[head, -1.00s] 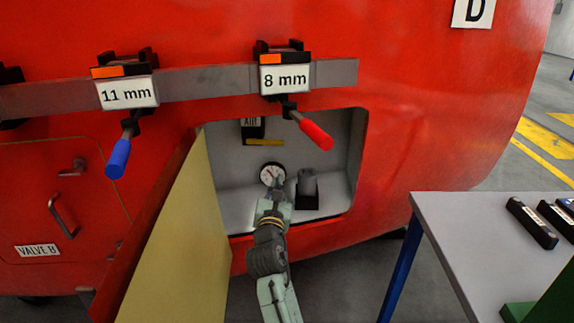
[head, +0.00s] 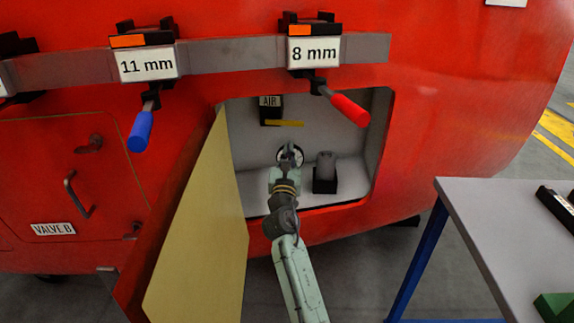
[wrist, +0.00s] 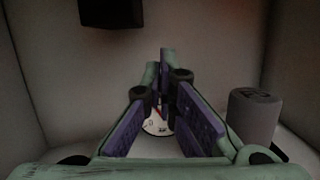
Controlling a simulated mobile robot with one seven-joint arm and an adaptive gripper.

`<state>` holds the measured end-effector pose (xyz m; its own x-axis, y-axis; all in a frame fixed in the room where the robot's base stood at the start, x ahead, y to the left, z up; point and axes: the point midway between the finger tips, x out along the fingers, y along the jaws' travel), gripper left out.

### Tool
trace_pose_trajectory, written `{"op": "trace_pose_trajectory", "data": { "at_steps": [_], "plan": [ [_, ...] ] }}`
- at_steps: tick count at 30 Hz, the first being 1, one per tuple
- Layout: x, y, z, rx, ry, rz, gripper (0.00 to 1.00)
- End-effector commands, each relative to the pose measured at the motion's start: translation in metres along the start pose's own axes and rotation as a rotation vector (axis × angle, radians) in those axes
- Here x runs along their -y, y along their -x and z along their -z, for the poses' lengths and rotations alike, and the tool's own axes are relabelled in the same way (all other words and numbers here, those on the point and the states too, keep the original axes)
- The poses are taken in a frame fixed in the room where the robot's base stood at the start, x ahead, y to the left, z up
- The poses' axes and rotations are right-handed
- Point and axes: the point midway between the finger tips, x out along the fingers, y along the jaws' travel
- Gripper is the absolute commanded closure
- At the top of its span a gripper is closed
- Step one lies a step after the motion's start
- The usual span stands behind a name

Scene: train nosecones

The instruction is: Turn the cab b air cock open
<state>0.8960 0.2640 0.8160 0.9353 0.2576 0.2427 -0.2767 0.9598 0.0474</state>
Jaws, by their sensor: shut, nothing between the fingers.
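The air cock is inside the open compartment, below the small AIR label (head: 270,101). It shows a black block (head: 269,113) with a yellow handle (head: 287,123) lying level and reaching to the right. In the wrist view the black block (wrist: 110,12) is at the top left edge, and the handle is out of that view. My gripper (head: 290,150) is inside the compartment, below the handle and apart from it, in front of the round gauge (head: 283,158). In the wrist view my gripper's fingers (wrist: 164,75) are closed together and empty, partly hiding the gauge (wrist: 153,127).
A grey cylinder (head: 326,160) on a black base (head: 325,182) stands right of my gripper. The open yellow door (head: 205,225) is on the left. A table (head: 490,225) stands at right.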

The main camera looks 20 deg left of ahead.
Motion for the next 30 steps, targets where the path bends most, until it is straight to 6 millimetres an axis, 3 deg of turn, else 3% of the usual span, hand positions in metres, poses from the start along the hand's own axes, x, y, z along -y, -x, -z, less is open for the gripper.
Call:
{"op": "trace_pose_trajectory", "data": {
  "at_steps": [3,7,21,30],
  "plan": [
    [0.000,-0.007,-0.023,0.002,-0.001,0.000,1.00],
    [0.000,-0.009,-0.034,0.000,-0.001,0.000,1.00],
    [0.000,-0.010,-0.039,-0.001,0.000,0.001,1.00],
    [0.002,-0.014,-0.054,0.000,0.001,0.000,1.00]
  ]
}}
